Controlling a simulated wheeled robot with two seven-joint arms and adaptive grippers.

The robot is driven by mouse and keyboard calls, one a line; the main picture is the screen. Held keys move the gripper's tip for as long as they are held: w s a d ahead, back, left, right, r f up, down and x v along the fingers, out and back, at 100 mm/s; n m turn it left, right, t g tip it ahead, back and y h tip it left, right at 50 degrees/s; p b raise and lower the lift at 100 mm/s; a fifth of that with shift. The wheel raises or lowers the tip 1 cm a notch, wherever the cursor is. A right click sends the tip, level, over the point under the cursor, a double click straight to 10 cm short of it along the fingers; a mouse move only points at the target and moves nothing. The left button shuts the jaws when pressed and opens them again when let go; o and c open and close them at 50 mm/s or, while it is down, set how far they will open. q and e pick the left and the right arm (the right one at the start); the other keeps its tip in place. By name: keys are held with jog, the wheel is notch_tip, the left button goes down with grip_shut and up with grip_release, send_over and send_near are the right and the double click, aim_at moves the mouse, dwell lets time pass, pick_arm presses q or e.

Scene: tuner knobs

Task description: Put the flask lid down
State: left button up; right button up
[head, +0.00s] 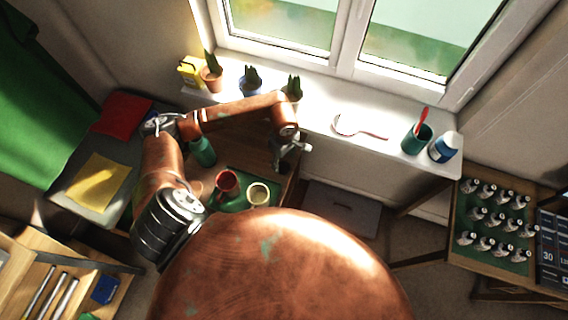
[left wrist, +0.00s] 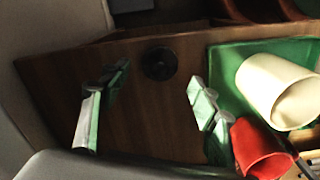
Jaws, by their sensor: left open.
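My left gripper (head: 292,152) is over the right end of the small wooden table. In the left wrist view my left gripper (left wrist: 154,90) has its two fingers wide apart with nothing between them in their grip. A dark round disc (left wrist: 158,63), which looks like the flask lid, lies flat on the bare wood, framed between the fingers and apart from both. I cannot make out this disc in the head view. A green flask (head: 202,152) stands on the table, left of the gripper. My right gripper is not in view.
A green tray (left wrist: 229,63) holds a cream cup (left wrist: 275,88) and a red cup (left wrist: 257,150) close to one finger. The cream cup (head: 258,194) and red cup (head: 227,184) also show in the head view. Potted plants (head: 251,80) line the windowsill behind.

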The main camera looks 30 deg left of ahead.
aim_at(284, 165)
pick_arm(q)
notch_tip(284, 165, up, 8)
jog(key=shift+f, duration=0.25)
jog(key=shift+d+f, duration=0.1)
dwell(0.4)
